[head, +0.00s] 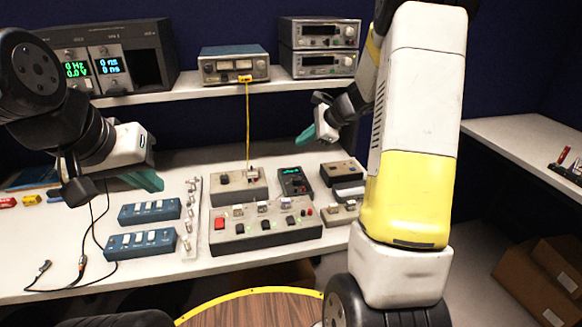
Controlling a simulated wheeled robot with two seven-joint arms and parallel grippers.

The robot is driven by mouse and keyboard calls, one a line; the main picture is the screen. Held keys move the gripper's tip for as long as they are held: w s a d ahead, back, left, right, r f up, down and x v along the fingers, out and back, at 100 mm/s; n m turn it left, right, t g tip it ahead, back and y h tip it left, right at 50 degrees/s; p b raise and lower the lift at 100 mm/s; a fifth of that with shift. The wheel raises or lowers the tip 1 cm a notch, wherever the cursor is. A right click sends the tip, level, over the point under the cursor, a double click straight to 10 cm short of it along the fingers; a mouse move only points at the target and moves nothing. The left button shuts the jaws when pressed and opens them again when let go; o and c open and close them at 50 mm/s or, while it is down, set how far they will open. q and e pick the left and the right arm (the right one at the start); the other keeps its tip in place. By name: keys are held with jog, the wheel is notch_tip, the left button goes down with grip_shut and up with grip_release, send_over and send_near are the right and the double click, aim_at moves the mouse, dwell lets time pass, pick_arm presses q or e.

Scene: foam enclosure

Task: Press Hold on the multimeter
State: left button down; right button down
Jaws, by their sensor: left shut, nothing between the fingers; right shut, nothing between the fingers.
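The multimeter (296,185) is a small dark handheld unit with a green lit display. It lies on the bench right of centre, behind the grey control box. Its Hold button is too small to make out. My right gripper (305,137) is shut and empty, with teal fingertips. In the picture it is just above the multimeter and apart from it. My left gripper (150,182) is shut and empty over the left part of the bench, well left of the multimeter.
A grey control box (265,232) with knobs and a red button stands in front of the multimeter. A box with a yellow cable (240,188) stands to its left, and small boxes (343,173) to its right. Blue switch boxes (148,210) lie left. A shelf (190,89) with instruments runs behind.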

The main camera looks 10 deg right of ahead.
jog(key=shift+f, duration=0.1)
jog(key=shift+f, duration=4.3)
jog(key=shift+f, duration=0.1)
jog(key=shift+f, duration=0.3)
jog(key=shift+f, duration=0.35)
jog(key=shift+r, duration=0.8)
jog(key=shift+r, duration=2.5)
